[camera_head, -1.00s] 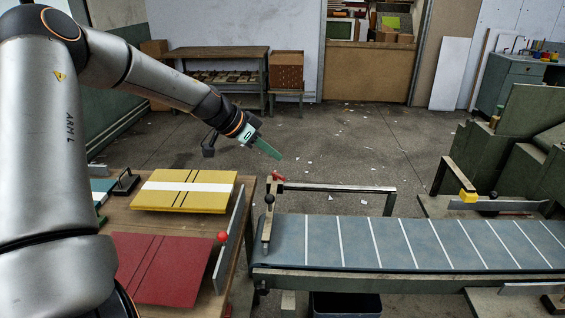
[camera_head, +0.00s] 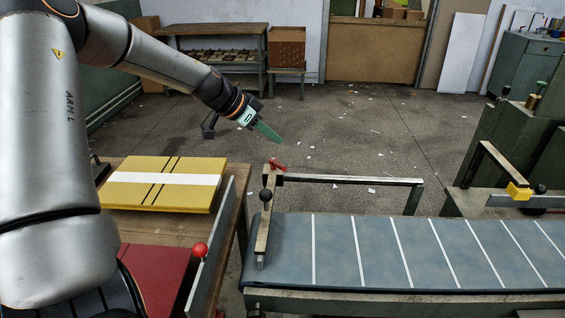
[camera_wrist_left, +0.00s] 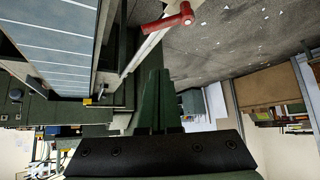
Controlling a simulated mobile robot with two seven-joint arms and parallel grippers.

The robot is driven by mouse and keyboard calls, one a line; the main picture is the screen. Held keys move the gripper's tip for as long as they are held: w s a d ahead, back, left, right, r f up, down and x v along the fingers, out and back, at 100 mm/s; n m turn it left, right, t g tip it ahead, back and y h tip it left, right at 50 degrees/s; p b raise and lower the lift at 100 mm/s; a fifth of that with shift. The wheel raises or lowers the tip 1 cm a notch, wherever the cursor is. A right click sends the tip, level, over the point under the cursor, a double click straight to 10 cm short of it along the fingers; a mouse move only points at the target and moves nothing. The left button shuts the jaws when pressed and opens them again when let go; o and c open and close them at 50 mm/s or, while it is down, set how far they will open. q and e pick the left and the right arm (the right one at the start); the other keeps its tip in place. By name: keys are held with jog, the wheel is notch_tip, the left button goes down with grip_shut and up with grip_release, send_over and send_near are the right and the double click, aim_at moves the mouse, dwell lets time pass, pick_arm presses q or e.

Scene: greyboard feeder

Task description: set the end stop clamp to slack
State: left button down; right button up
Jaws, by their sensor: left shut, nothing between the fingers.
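The end stop (camera_head: 264,225) is a pale bar with a black ball knob (camera_head: 265,194), standing across the near-left end of the grey-blue belt. A red clamp lever (camera_head: 277,165) sits at the left end of the side rail, by the top of the end stop. It also shows in the left wrist view (camera_wrist_left: 168,22), upper middle, beyond the fingers. My left gripper (camera_head: 270,134) has green fingers, shut and empty, in the air above the lever in the head view and apart from it. The clamp's grip on the rail is too small to judge. My right gripper is out of view.
The conveyor belt (camera_head: 380,250) with white stripes runs right. Its side rail (camera_head: 350,180) stands along the far edge. A table at left holds a yellow board (camera_head: 160,195), a red board (camera_head: 155,275) and a red-knobbed plate (camera_head: 212,250). Open floor lies beyond the rail.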

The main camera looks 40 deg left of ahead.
aim_at(278, 167)
pick_arm(q)
jog(key=shift+r, duration=0.1)
jog(key=shift+d, duration=0.1)
jog(key=b+x, duration=0.3)
jog(key=x, duration=0.7)
jog(key=shift+s+a+f+p, duration=0.15)
jog(key=shift+s+a+p, duration=0.05)
jog(key=shift+s, duration=0.45)
jog(key=shift+s+a+f+p, duration=0.1)
jog(key=shift+s+a+p, duration=0.1)
jog(key=shift+s, duration=0.45)
jog(key=shift+s+a+f+p, duration=0.15)
jog(key=shift+s+a, duration=0.05)
jog(key=shift+s, duration=0.45)
